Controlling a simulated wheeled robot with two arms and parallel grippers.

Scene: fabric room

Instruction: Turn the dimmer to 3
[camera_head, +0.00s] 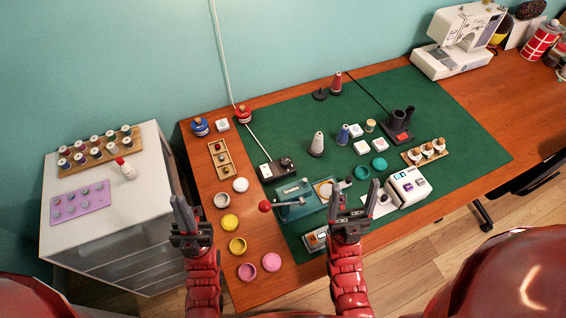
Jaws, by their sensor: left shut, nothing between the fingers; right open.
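The dimmer appears to be a small dark box (267,173) with a round dark knob (287,163) at its right end. It lies near the left edge of the green mat (300,132), and a white cord runs from it toward the wall. The setting of the knob is too small to read. My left gripper (184,208) is shut and empty, left of the dimmer and nearer to me, over the table's left edge. My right gripper (354,196) is open and empty, in front and to the right of the dimmer. Neither gripper touches the dimmer.
A teal device with a red-balled lever (292,205) stands just in front of the dimmer. A wooden tray (218,160) and several small round containers lie to its left. A white label machine (408,187) stands to the right. The mat behind the dimmer is fairly clear.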

